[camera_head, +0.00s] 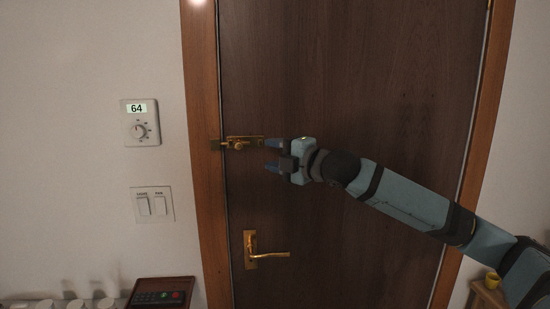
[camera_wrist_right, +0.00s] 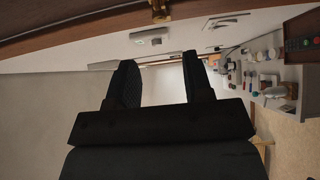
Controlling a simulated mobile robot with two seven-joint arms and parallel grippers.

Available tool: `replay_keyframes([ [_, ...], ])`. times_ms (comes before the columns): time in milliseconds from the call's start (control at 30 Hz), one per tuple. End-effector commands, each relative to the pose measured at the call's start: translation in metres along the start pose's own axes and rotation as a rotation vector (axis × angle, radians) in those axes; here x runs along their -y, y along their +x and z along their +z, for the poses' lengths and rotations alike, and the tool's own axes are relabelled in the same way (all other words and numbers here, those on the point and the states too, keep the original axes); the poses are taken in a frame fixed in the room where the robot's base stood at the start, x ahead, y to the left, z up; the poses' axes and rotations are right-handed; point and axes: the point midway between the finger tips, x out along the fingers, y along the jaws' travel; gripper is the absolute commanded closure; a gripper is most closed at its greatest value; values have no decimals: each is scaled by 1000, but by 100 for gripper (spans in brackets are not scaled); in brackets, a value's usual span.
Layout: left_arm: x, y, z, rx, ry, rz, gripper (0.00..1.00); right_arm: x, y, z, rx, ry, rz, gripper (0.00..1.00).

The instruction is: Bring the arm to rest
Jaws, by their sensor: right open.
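My right gripper (camera_head: 273,156) is open and empty in the head view. Its arm reaches in from the lower right, in front of a dark wooden door. The fingers point left, just right of and slightly below a brass latch (camera_head: 240,142) on the door's left edge. I see a small gap between fingers and latch. In the right wrist view, the two dark fingers (camera_wrist_right: 160,80) are spread apart with nothing between them. A brass piece (camera_wrist_right: 160,10) shows at the top of that view. My left gripper is not in view.
The door (camera_head: 330,220) has a brass lever handle (camera_head: 267,255) below the latch. A thermostat (camera_head: 140,122) and light switches (camera_head: 152,204) are on the left wall. A dark tray with a remote (camera_head: 158,297) sits at the bottom left.

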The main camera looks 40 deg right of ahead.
Motion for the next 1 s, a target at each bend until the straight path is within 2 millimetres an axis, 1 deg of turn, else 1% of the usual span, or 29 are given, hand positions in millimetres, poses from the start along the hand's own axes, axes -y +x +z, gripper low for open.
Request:
replay_keyframes([
  [500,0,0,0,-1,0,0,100,0,0,0,0,1,0,54],
  [567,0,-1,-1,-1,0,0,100,4,1,-1,-2,11,-4,54],
  [633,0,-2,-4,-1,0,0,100,20,5,-5,-9,50,-19,54],
  [667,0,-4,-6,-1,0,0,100,31,8,-8,-13,78,-30,54],
  [767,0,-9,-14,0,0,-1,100,84,15,-23,-25,213,-80,54],
  [800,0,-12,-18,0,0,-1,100,111,16,-32,-27,283,-106,54],
  [867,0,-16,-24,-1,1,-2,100,155,14,-48,-25,396,-145,54],
  [900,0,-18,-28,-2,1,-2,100,184,10,-59,-18,472,-173,54],
  [967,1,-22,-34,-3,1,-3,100,225,2,-77,-4,586,-211,54],
  [1000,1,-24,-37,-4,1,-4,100,251,-7,-90,9,660,-236,54],
])
